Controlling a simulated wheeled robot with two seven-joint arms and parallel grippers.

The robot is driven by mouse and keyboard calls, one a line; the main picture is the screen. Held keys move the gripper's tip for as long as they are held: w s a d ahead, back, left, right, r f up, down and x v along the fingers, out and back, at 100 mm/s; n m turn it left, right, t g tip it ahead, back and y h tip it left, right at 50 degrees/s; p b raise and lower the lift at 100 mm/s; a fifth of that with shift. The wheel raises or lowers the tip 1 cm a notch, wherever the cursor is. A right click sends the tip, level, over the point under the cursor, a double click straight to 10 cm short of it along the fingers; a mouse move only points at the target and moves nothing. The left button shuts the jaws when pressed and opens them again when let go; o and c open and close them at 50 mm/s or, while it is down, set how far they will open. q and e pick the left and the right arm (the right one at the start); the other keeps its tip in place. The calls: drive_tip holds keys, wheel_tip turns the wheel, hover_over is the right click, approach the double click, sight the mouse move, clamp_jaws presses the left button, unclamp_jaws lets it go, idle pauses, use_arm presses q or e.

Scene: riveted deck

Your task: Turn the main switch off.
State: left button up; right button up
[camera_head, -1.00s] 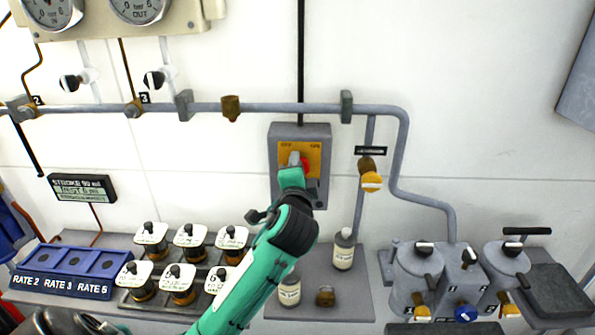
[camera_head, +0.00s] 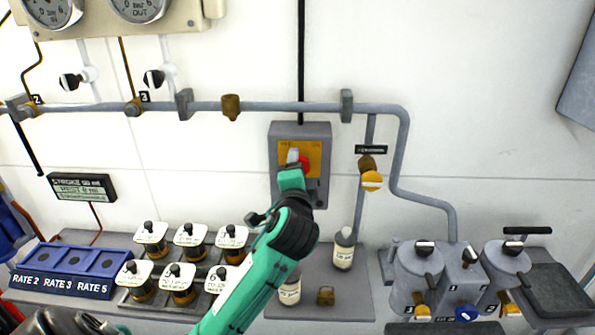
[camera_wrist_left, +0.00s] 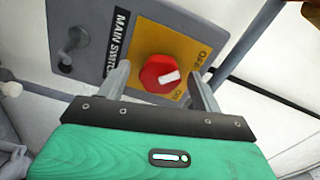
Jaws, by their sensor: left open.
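The main switch is a grey box (camera_head: 314,131) on the wall with a yellow plate (camera_head: 316,150) and a red knob (camera_head: 304,164). In the left wrist view the red knob (camera_wrist_left: 158,73) carries a white mark that points to the right, toward the lettered side of the plate; which label it meets is hard to tell. My left gripper (camera_head: 293,156) is at the switch and hides part of it. In the left wrist view the left gripper (camera_wrist_left: 158,75) is open, its fingers on either side of the knob, with visible gaps.
A pipe (camera_head: 285,107) runs across the wall above the switch, and a yellow-handled valve (camera_head: 371,180) hangs to its right. Below are bottles (camera_head: 343,250), several labelled jars (camera_head: 190,236) and grey canisters (camera_head: 415,268). A small lever (camera_wrist_left: 74,40) sits beside the knob on the box.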

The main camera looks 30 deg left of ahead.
use_arm(q)
drive_tip(key=p+v, duration=0.4)
drive_tip(key=v, duration=0.9)
drive_tip(key=shift+p, duration=0.3)
drive_tip(key=shift+a, duration=0.1)
